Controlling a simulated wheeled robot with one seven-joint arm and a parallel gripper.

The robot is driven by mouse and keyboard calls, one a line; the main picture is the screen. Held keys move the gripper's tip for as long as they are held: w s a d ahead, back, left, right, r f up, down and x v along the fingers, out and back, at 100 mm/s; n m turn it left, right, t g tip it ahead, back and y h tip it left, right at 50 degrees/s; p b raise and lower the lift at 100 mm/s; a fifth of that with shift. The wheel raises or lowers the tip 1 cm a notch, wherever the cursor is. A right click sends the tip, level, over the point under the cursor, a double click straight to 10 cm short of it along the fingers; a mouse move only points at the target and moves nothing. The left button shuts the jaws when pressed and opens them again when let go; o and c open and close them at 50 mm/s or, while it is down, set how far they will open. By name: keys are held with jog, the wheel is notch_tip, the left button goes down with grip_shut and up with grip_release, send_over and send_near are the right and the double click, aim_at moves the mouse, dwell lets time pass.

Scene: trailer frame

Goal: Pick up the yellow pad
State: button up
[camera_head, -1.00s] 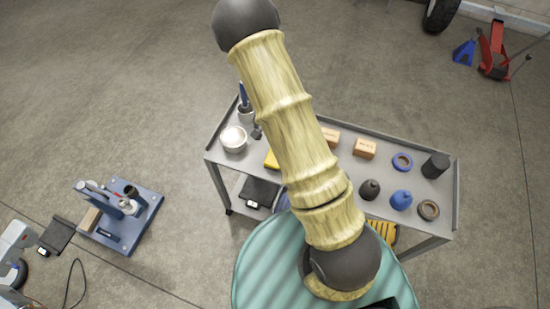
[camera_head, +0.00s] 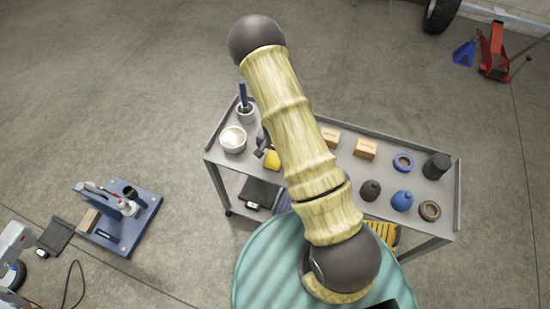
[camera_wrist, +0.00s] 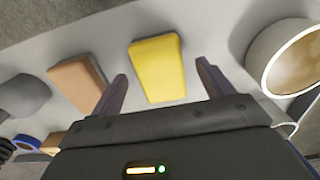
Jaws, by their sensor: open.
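The yellow pad (camera_head: 272,159) lies on the grey cart top, partly hidden behind my arm in the head view. In the wrist view the yellow pad (camera_wrist: 158,68) lies flat, whole and just beyond the fingertips, between the lines of the two fingers. My gripper (camera_wrist: 162,72) is open and empty, with a finger on each side of the pad's near end. Contact with the pad cannot be told. In the head view a dark part of my gripper (camera_head: 264,146) shows just up and left of the pad; the rest is hidden by the arm.
A white bowl (camera_head: 233,139) and a cup with a blue tool (camera_head: 245,112) stand left of the pad. The cart has a raised rim.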

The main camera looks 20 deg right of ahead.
notch_tip(320, 180, down, 2)
jog(key=shift+f, duration=0.25)
jog(key=shift+c, duration=0.4)
jog(key=c, duration=1)
